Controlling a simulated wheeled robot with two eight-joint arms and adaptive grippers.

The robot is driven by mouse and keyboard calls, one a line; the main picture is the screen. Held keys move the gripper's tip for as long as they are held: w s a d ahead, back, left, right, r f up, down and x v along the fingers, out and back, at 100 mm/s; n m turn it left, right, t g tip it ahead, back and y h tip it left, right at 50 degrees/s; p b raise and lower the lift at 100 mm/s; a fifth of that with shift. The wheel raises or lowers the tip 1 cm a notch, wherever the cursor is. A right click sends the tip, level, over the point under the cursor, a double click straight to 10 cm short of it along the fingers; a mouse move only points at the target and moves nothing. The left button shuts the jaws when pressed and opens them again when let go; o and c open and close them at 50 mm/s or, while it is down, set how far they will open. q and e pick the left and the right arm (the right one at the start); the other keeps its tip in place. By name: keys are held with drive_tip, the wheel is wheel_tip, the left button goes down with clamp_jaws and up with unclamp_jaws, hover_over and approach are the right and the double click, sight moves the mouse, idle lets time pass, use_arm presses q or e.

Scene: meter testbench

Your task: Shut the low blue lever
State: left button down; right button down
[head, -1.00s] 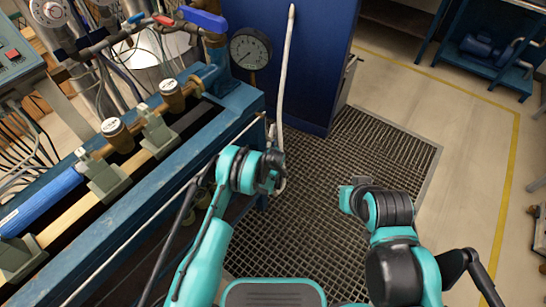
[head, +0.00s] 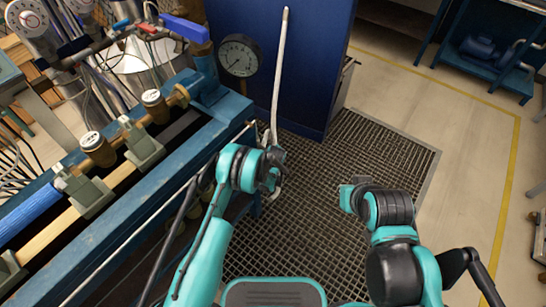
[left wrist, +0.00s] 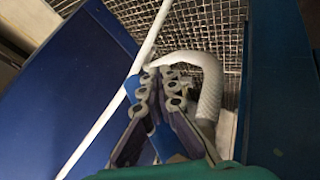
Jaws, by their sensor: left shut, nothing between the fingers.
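My left gripper shows in the left wrist view (left wrist: 157,88). Its fingers are together, with nothing seen between them. A small blue piece (left wrist: 132,88) shows just behind and left of the fingers; it may be the low lever, but the fingers hide most of it, and I cannot tell whether they touch it. A larger blue lever (head: 185,28) sits high on the pipework.
A pale hose (head: 280,75) hangs by the blue cabinet (head: 315,60); a thick white hose (left wrist: 209,90) curves close to the left fingers. A gauge (head: 239,55) stands at the end of the blue bench (head: 150,205). The floor grating (head: 385,150) is clear.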

use_arm(q)
drive_tip(key=shift+w+d+r+n+t+h, duration=0.15)
drive_tip(key=shift+w+d+r+t+h, duration=0.2)
drive_tip(key=shift+w+r+t, duration=0.2)
drive_tip(key=shift+w+d+r+n+t+h, duration=0.15)
drive_tip(key=shift+w+d+r+t+h, duration=0.15)
drive_tip(key=shift+w+r+t+h, duration=0.25)
drive_tip(key=shift+w+d+r+t, duration=0.15)
drive_tip(key=shift+r+t, duration=0.3)
drive_tip(key=shift+t, duration=0.35)
idle(0.9)
drive_tip(key=shift+r, duration=0.1)
idle(0.4)
